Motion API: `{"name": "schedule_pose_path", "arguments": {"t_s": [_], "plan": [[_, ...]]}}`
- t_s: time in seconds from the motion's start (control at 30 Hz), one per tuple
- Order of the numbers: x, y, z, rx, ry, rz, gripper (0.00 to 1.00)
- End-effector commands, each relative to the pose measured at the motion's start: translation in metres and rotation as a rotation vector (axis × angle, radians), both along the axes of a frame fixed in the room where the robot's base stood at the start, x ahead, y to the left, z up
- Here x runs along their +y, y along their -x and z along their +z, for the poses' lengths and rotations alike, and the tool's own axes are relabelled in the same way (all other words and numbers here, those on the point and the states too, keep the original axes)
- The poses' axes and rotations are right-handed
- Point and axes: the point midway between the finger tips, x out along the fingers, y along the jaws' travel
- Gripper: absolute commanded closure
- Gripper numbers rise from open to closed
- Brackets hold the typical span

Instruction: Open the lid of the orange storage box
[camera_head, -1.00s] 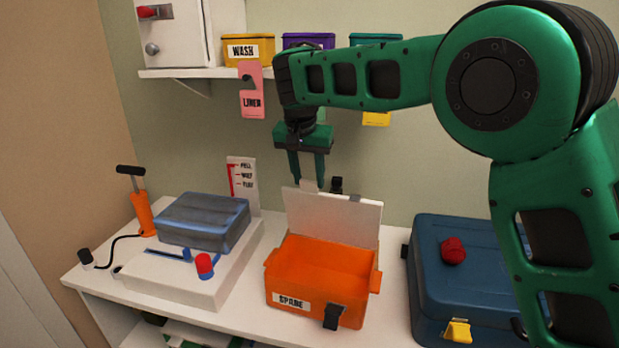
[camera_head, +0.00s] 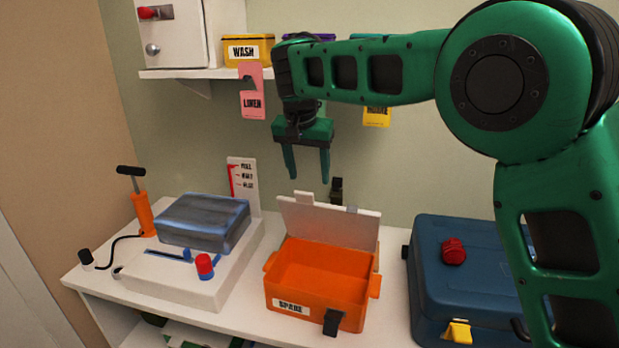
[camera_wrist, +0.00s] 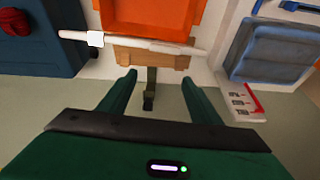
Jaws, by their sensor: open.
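The orange storage box (camera_head: 318,303) labelled SPARE stands on the white counter, and its empty inside shows. Its white lid (camera_head: 328,224) is swung up at the back and leans rearward past upright. In the wrist view the lid (camera_wrist: 145,45) is seen nearly edge-on, with the orange box (camera_wrist: 150,15) beyond it. A dark latch (camera_head: 333,322) hangs on the box front. My gripper (camera_head: 307,180) is open and empty, above and behind the lid's top edge, apart from it. Its fingers also show in the wrist view (camera_wrist: 155,92).
A blue case (camera_head: 462,275) with a red knob stands right of the box. A white unit (camera_head: 190,280) with a grey-blue bundle (camera_head: 203,222) and an orange pump (camera_head: 143,212) are at left. A shelf with bins (camera_head: 248,50) and hanging tags is above.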

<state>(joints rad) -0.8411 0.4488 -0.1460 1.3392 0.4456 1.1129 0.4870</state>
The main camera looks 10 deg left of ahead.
Motion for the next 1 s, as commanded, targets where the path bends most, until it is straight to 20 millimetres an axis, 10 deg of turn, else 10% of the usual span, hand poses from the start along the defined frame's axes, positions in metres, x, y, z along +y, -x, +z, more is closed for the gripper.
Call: {"name": "schedule_pose_path", "arguments": {"t_s": [0.4, 0.87, 1.0], "plan": [[0.004, 0.021, 0.071, -0.002, -0.003, -0.001, 0.42], [0.004, 0.025, 0.085, 0.000, -0.003, -0.001, 0.42], [0.004, 0.025, 0.085, 0.000, -0.003, -0.001, 0.71]]}}
